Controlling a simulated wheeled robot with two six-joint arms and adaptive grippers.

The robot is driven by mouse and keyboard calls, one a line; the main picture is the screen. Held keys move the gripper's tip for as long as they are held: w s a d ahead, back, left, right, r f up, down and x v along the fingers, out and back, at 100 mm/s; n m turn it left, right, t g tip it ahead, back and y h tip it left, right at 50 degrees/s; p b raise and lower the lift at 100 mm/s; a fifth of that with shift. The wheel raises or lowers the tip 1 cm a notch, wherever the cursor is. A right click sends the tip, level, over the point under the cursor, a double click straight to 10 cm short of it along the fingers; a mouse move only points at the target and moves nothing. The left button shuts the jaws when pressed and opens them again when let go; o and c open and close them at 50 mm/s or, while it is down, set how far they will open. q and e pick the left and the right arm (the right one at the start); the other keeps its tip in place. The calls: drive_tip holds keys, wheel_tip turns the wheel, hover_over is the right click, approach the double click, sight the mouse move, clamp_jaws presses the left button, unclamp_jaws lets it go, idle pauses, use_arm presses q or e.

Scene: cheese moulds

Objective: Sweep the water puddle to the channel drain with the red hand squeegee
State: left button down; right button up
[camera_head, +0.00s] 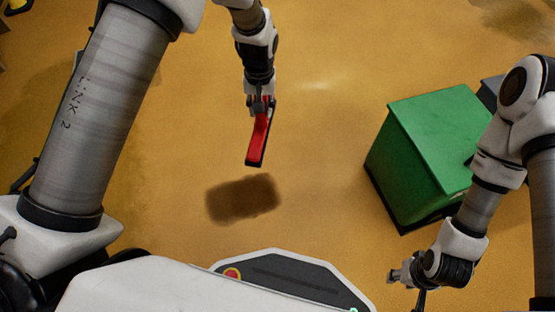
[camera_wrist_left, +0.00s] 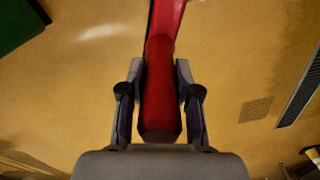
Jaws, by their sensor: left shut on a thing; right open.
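The red hand squeegee (camera_head: 261,130) hangs from my left gripper (camera_head: 261,103), with a dark edge at its lower end. In the left wrist view my left gripper (camera_wrist_left: 160,75) is shut on its red handle (camera_wrist_left: 160,95). I cannot tell whether the squeegee touches the floor. A dark, soft-edged patch that looks like the water puddle (camera_head: 242,198) lies just below the squeegee in the head view, apart from it. A dark slotted strip like the channel drain (camera_wrist_left: 301,88) shows at the right of the left wrist view. My right gripper (camera_head: 405,287) is open and empty at the lower right.
A green box (camera_head: 430,130) stands on the ochre floor at right, beside my right arm; a grey thing (camera_head: 490,91) is behind it. A small square dotted patch (camera_wrist_left: 255,109) lies near the drain. Floor around the puddle is clear. A yellow object (camera_head: 17,5) is far left.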

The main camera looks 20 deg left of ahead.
use_arm(q)
drive_tip(key=f+n, duration=0.1)
drive_tip(key=f, duration=0.3)
drive_tip(key=d+f+n, duration=0.1)
drive_tip(key=f, duration=0.2)
drive_tip(key=d+f+p, duration=0.1)
drive_tip(key=f, duration=0.3)
drive_tip(key=shift+s+f+n, duration=0.2)
drive_tip(key=shift+f+n, duration=0.1)
drive_tip(key=shift+n, duration=0.1)
wheel_tip(320, 180, down, 18)
drive_tip(key=s+d+n+b, duration=0.2)
drive_tip(key=b, duration=0.4)
drive_tip(key=shift+s+f+n, duration=0.25)
drive_tip(key=shift+s+n, duration=0.1)
drive_tip(key=shift+n, duration=0.05)
